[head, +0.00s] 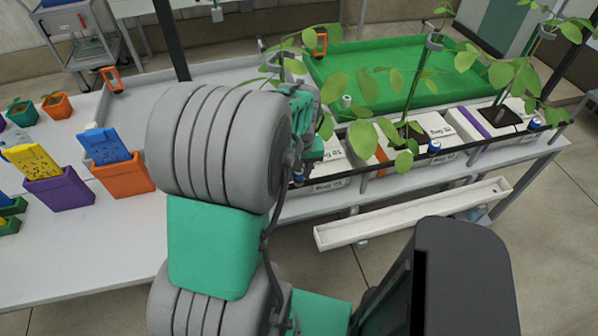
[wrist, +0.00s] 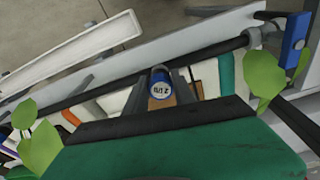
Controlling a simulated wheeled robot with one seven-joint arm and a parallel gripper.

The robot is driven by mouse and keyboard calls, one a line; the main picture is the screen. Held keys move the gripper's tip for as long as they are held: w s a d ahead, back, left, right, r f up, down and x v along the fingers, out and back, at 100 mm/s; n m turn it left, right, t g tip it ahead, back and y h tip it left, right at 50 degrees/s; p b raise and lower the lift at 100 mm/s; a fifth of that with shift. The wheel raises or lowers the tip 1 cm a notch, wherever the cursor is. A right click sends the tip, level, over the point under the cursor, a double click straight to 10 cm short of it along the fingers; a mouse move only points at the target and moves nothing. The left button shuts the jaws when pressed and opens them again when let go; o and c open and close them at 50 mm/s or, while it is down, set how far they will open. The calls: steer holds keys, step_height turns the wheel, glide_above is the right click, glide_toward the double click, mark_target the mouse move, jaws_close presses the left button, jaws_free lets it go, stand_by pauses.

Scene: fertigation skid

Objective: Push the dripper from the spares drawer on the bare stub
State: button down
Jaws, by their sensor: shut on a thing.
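In the wrist view my gripper (wrist: 162,88) is shut on a blue dripper (wrist: 161,89), its pale round face marked "2 l/h" towards the camera. The dripper is in front of the dark supply pipe (wrist: 90,92) along the bench edge. I cannot tell whether it touches the pipe. The bare stub is not distinguishable; the dripper and fingers may hide it. In the head view my arm covers most of the gripper. Other blue drippers (head: 434,147) show by the plants to the right. The spares drawer is not identifiable.
A white trough (head: 410,215) hangs below the bench edge; it also shows in the wrist view (wrist: 70,50). Leafy plants (head: 405,110) stand in white slabs close to the gripper. A blue valve-like part (wrist: 294,36) is on the right. A green tray (head: 385,75) lies behind.

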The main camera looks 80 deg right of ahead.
steer(key=shift+f, duration=0.3)
steer(key=shift+f+b, duration=0.3)
stand_by(0.7)
steer(key=c, duration=1.2)
jaws_free()
steer(key=shift+r+p, duration=1.65)
steer(key=shift+r, duration=0.65)
steer(key=shift+o, duration=0.4)
